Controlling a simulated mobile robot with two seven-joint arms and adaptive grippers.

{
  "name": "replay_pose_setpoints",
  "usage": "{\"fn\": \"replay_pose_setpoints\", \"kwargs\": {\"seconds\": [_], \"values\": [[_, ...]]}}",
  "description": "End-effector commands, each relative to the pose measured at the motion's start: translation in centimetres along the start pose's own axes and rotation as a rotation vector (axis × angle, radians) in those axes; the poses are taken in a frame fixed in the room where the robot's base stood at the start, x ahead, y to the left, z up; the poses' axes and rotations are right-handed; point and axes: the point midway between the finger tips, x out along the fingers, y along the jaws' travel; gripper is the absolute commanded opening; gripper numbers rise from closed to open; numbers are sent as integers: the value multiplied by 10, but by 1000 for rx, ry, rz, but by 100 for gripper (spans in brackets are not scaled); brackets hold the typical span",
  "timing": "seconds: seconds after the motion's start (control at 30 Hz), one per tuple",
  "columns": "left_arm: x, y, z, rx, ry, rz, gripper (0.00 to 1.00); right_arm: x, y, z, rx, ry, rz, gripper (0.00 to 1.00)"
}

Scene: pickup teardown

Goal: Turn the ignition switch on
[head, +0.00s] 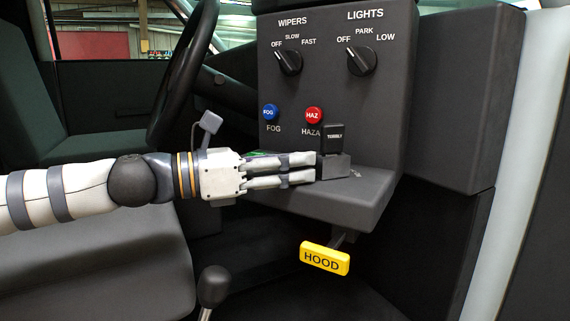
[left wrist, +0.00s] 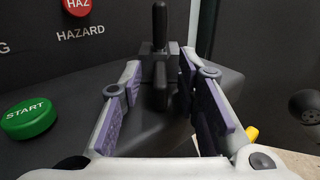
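A grey block with an upright black tab (head: 333,139) stands on the dashboard's lower ledge. The tab carries small white lettering that I cannot read surely. I see no label that says ignition. My left gripper (head: 315,168) points at this block from the left, with its fingertips at the block's near side. In the left wrist view the black tab (left wrist: 160,24) stands straight ahead. The left gripper (left wrist: 161,80) is open there, with its fingers apart on either side of the block's line. Whether a finger touches the block I cannot tell. My right gripper is not in view.
A green START button (left wrist: 29,117) lies left of the gripper. The panel above has a blue FOG button (head: 270,112), a red HAZARD button (head: 314,115), a wipers knob (head: 289,61) and a lights knob (head: 361,60). A yellow HOOD handle (head: 325,258) hangs below; the steering wheel (head: 182,70) is behind.

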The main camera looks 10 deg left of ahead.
Motion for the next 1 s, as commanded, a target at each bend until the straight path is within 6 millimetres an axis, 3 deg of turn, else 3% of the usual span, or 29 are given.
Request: {"fn": "replay_pose_setpoints", "kwargs": {"seconds": [0.13,0.4,0.5,0.83,0.93,1.0], "values": [[-25,2,1,1,-2,5,30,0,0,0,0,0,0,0],[-95,1,2,2,-4,4,30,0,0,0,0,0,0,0],[-111,1,1,2,-2,3,30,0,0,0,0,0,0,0],[-119,0,0,-1,0,0,30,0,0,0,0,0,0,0],[-118,-1,-1,32,3,0,10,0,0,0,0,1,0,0],[-114,-4,-2,156,13,4,0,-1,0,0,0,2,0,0]]}}
